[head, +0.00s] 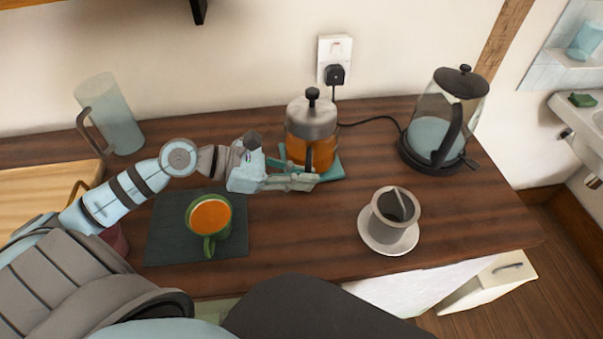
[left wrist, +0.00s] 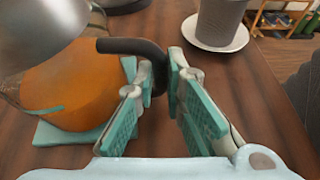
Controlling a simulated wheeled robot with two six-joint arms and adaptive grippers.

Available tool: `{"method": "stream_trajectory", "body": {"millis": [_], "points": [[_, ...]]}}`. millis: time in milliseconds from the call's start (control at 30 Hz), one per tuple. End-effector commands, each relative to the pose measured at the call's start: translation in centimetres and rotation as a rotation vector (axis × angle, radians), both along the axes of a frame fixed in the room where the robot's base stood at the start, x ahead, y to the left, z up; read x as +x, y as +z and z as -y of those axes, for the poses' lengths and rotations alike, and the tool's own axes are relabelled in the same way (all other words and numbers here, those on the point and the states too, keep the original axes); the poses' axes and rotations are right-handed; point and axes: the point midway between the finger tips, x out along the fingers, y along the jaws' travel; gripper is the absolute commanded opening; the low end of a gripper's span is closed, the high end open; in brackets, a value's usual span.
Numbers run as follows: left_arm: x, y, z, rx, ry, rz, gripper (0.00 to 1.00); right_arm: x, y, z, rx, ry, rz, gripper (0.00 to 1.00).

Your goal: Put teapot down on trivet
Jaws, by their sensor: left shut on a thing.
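The teapot (head: 311,118), glass with orange tea, a silver lid and a dark handle, stands upright at the back middle of the counter. The teal trivet (head: 333,173) is directly under it; I cannot tell whether the base touches it. My left gripper (head: 304,182) reaches in from the left, low at the teapot's front. In the left wrist view, the gripper (left wrist: 165,75) is shut on the dark handle (left wrist: 130,46), between its teal pads. The teapot (left wrist: 68,82) and trivet (left wrist: 70,136) show at left there. My right gripper is out of view.
A green mug (head: 222,240) of orange drink is on a dark slate mat (head: 165,242). A grey cup (head: 382,218) stands on a white saucer (head: 376,246) at front right. A kettle (head: 433,128) is at back right, its cord running behind the teapot. A glass jug (head: 114,115) is at back left.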

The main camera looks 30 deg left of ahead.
Motion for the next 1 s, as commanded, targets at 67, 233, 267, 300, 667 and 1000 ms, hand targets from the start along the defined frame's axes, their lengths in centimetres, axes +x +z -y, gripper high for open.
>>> {"method": "stream_trajectory", "body": {"millis": [67,233,267,300,667,1000], "points": [[0.03,0.02,0.03,-0.001,0.000,0.004,0.00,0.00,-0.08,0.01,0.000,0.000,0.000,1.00],[0.03,0.07,0.03,0.000,-0.001,0.005,0.12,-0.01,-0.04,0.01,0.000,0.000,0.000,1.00],[0.03,0.07,0.03,0.000,-0.001,0.005,0.17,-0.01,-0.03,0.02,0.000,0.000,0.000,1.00],[0.03,0.06,0.03,-0.001,0.000,0.004,0.23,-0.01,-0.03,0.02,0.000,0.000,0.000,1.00],[-0.03,-0.11,-0.02,0.000,0.000,-0.003,0.34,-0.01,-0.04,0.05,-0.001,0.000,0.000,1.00],[-0.01,-0.05,0.00,0.000,0.000,0.000,0.34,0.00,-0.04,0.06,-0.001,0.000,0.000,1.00]]}}
